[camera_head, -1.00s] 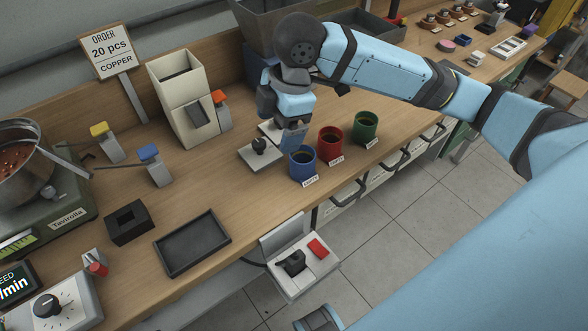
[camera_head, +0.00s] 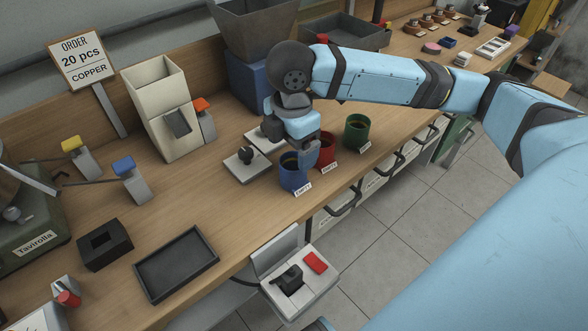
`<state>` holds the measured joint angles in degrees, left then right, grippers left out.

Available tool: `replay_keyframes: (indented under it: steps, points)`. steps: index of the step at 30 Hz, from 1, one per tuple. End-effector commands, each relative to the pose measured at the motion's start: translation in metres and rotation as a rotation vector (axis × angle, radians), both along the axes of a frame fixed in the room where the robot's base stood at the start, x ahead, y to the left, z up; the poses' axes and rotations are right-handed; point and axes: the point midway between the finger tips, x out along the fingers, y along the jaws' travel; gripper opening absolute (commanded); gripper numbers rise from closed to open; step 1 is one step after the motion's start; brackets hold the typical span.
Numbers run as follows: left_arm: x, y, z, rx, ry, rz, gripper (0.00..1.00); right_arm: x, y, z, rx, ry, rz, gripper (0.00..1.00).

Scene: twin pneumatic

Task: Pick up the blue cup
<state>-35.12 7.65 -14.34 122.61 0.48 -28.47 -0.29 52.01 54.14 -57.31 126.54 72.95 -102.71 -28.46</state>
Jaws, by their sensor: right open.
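The blue cup (camera_head: 290,182) stands upright on the wooden bench with a small white label at its foot. It is the left one of three cups in a row, and dark contents show inside it. My right gripper (camera_head: 309,160) points down at the blue cup's right rim, between it and the red cup (camera_head: 329,149). It is open and covers part of the blue cup's rim. I cannot tell whether a finger is inside the cup or touching it. My left gripper is not in view.
A green cup (camera_head: 356,131) stands right of the red one. A black tray (camera_head: 176,264) and a switch box (camera_head: 302,282) are nearer. The bench's front edge runs close to the cups.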

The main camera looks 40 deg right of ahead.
Motion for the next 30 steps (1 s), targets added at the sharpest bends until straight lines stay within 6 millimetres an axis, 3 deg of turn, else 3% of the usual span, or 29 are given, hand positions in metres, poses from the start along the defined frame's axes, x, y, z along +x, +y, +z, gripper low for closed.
replay_keyframes:
  steps: [9, 17, 24, 30]
  points:
    - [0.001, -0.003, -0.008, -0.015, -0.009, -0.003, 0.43, -0.004, -0.001, -0.045, 0.000, 0.001, 0.000, 0.87]
    - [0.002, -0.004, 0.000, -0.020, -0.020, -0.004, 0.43, -0.004, -0.001, -0.048, 0.001, 0.000, 0.001, 0.87]
    - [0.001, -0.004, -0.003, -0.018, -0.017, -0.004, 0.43, -0.004, -0.001, -0.048, 0.000, 0.000, 0.001, 0.34]
    - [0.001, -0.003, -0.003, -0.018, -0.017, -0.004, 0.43, -0.004, -0.001, -0.048, 0.001, -0.001, 0.000, 0.33]
